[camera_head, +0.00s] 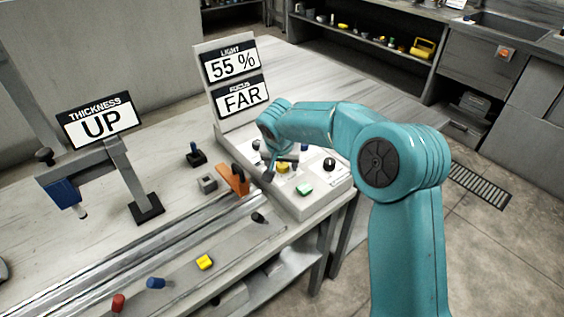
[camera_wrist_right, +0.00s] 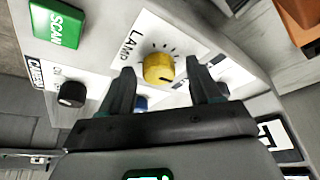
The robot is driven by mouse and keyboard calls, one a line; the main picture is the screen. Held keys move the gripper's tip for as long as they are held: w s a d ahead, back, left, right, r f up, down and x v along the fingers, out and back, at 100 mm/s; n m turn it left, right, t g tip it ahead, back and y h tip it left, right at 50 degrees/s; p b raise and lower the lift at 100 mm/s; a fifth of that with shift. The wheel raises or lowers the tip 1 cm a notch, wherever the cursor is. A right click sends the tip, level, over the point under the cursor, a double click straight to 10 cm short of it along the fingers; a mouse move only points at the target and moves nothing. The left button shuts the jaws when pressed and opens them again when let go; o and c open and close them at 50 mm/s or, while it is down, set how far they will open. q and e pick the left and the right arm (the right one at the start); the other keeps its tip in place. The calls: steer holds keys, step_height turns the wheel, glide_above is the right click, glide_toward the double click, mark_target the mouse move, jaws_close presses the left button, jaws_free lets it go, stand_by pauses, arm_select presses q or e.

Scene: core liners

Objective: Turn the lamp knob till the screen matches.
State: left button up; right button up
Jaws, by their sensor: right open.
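The yellow lamp knob (camera_wrist_right: 158,67) sits on the white panel marked LAMP, with tick marks around it, in the right wrist view. In the head view the knob (camera_head: 283,167) is partly covered by my right arm. My right gripper (camera_wrist_right: 162,75) is open, its fingers apart on either side of the knob; I cannot tell whether they touch it. The upper screen (camera_head: 231,61) reads LIGHT 55 %. The screen below it (camera_head: 241,96) reads FOCUS FAR. My left gripper is not in view.
A green SCAN button (camera_wrist_right: 57,24), a black knob (camera_wrist_right: 71,94) and a blue knob (camera_wrist_right: 140,103) are on the same panel. An orange part (camera_head: 233,180) stands left of the console. A THICKNESS sign (camera_head: 98,121) reads UP.

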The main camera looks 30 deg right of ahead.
steer(key=shift+s, duration=0.1)
steer(key=c, duration=1.1)
steer(key=shift+o, duration=0.2)
steer(key=n, duration=0.3)
steer(key=shift+d+r+t+y, duration=0.15)
steer(key=shift+t+y, duration=0.25)
steer(key=n+y+p, duration=0.2)
steer(key=n+p, duration=0.1)
steer(key=n, duration=0.2)
steer(key=shift+d+p, duration=0.15)
steer(key=shift+p, duration=0.15)
steer(key=shift+n+y+p, duration=0.3)
steer(key=shift+n+y, duration=0.1)
steer(key=shift+n, duration=0.5)
steer(key=shift+n+y, duration=0.4)
steer(key=shift+n, duration=0.7)
